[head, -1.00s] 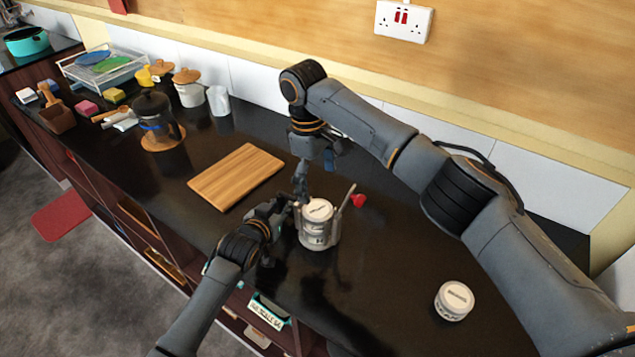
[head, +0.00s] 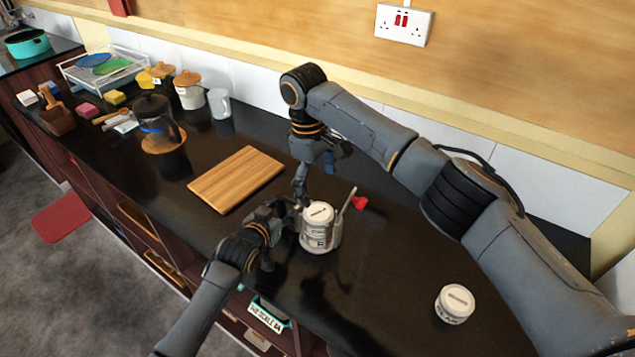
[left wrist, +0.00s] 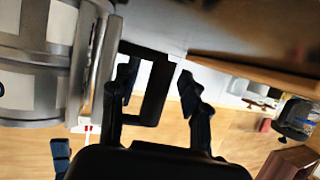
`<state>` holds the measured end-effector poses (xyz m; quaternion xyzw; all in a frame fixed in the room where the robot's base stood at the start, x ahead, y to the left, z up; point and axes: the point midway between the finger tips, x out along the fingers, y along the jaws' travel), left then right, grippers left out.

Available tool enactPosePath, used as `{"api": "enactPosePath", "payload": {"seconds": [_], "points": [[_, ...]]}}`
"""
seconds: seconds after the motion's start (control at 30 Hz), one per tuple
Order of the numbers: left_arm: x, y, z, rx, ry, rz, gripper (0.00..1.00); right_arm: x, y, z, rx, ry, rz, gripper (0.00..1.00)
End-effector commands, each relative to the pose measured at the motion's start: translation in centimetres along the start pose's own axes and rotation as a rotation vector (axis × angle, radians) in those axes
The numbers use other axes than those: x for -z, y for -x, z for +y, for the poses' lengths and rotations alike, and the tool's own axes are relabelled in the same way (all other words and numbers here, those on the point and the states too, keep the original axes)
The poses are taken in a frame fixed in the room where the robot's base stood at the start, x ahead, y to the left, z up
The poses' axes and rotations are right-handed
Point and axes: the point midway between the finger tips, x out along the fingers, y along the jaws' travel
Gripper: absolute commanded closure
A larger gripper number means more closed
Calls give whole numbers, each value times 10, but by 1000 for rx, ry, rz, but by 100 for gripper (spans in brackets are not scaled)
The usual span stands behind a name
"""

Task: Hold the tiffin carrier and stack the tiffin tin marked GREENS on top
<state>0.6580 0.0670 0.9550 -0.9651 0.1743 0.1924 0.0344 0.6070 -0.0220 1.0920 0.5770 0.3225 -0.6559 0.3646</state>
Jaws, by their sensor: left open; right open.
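The tiffin carrier (head: 320,240) stands on the dark counter with pale tins stacked in it and a thin upright bar at its right. Its grey metal side also shows large at the left of the left wrist view (left wrist: 35,75). A loose pale tin (head: 455,303) stands apart at the right; its lid label is too small to read. My left gripper (head: 291,210) is open beside the carrier's left side. In the left wrist view its fingers (left wrist: 152,97) are apart, just right of the carrier. My right gripper (head: 303,193) is open, pointing down just behind the carrier.
A wooden board (head: 237,179) lies left of the carrier. A small red item (head: 360,202) lies behind it at the right. A glass press (head: 158,125), jars and a white mug (head: 219,103) stand farther left. The counter between the carrier and the loose tin is clear.

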Motion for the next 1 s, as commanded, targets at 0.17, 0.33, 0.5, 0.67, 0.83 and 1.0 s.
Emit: {"api": "enactPosePath", "payload": {"seconds": [0.17,0.33,0.5,0.67,0.83,1.0], "points": [[-1,20,0,0,0,0,53,0,0,0,0,0,0,5],[-1,50,-1,1,0,0,53,0,0,0,0,0,0,5],[-1,80,-1,1,0,0,53,0,0,0,0,0,0,5],[-1,103,-1,1,0,-1,53,0,0,0,0,0,0,5],[-1,114,-1,1,0,-1,53,0,0,0,0,0,0,5],[0,117,-1,1,0,0,53,0,0,0,0,0,0,5]]}}
